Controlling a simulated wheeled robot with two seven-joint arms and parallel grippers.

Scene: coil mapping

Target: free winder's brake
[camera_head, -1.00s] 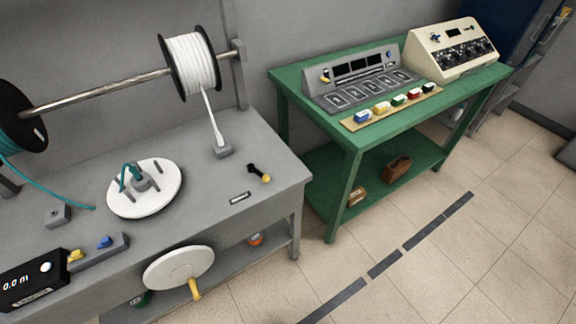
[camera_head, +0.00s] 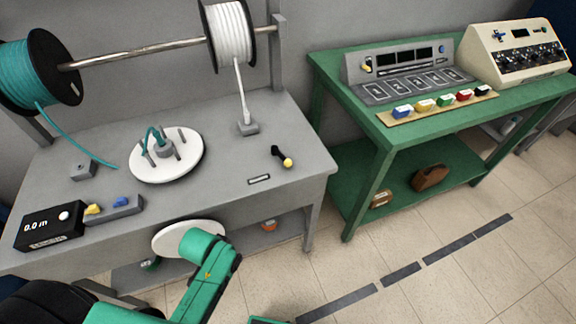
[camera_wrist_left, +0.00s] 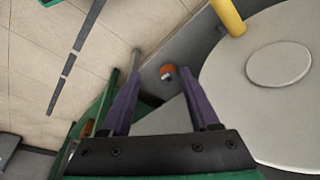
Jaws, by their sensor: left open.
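The winder's small black lever with a yellow knob (camera_head: 283,157) stands on the grey bench (camera_head: 225,185), right of the white winding disc (camera_head: 190,150) with pins and teal wire. The white handwheel (camera_head: 172,240) on the bench front is partly covered by my green left arm. In the left wrist view the handwheel (camera_wrist_left: 275,115) fills the right side, with its yellow handle (camera_wrist_left: 228,14) at the top. My left gripper (camera_wrist_left: 163,78) is open and empty, its purple fingers left of the wheel and apart from the handle. My right gripper is not in view.
A teal spool (camera_head: 25,75) and a white spool (camera_head: 230,35) hang on a rod above the bench. A black counter (camera_head: 48,228) reads 0.0 m. A green table (camera_head: 335,80) with a sorting panel and cream tester stands at the right. Floor before it is clear.

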